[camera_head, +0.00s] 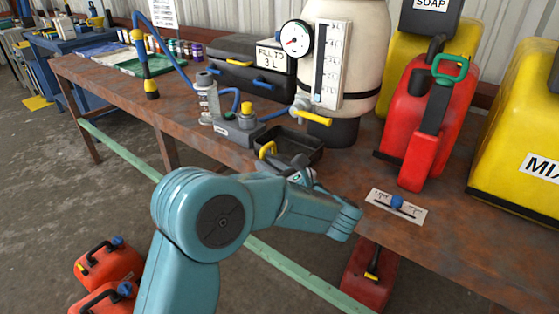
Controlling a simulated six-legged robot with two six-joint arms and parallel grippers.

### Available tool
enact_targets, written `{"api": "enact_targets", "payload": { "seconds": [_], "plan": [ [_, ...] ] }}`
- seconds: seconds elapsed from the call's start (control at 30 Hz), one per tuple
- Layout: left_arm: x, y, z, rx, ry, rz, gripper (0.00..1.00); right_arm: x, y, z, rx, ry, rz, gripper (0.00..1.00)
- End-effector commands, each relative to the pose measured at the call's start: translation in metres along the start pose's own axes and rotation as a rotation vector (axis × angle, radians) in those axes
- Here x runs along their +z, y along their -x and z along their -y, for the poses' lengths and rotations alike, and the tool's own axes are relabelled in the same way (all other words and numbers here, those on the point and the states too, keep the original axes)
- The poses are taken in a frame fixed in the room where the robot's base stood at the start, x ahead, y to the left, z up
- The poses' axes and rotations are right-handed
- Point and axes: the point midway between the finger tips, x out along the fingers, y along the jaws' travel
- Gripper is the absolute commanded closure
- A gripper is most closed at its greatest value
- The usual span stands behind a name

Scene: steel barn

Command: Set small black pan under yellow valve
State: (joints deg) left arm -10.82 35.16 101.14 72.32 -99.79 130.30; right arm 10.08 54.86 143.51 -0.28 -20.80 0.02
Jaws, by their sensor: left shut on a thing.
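The small black pan (306,143) is on or just over the rusty bench, in front of the white tank. The yellow valve (314,118) sticks out from the tank's foot, above the pan's far right side. A yellow loop handle (267,149) shows at the pan's left end; I cannot tell if it belongs to the pan. My left gripper (299,174) is at the pan's near side, shut on the pan, with its fingers partly hidden by my own teal wrist. Whether the pan touches the bench is unclear. My right gripper is out of view.
The white tank (350,40) carries a gauge and a level scale. A grey pump with a blue hose (240,128) stands close left of the pan. A red can (410,120) and yellow jugs (515,125) crowd the right. A small label plate (380,207) lies near the front edge.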

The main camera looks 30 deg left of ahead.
Motion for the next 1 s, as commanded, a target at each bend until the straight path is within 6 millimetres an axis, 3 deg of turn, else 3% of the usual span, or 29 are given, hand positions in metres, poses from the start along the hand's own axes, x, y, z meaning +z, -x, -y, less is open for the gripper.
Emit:
{"api": "enact_targets", "payload": {
  "seconds": [0.27,0.4,0.87,0.9,0.97,1.0],
  "plan": [
    [0.001,-0.008,0.04,0.002,0.002,0.001,1.0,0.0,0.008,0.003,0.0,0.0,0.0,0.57],
    [-0.015,-0.008,0.039,0.001,0.0,0.001,1.0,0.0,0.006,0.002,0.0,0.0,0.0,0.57],
    [-0.019,-0.008,0.038,0.001,0.002,0.001,1.0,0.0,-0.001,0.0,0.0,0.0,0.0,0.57],
    [-0.018,-0.008,0.038,0.001,0.0,0.0,0.76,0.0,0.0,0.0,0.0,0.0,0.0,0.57],
    [-0.018,-0.008,0.038,0.001,0.0,0.0,0.6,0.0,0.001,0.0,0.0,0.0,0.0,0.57],
    [-0.018,-0.008,0.038,0.001,0.0,0.0,0.6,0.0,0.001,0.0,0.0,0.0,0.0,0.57]
  ]
}}
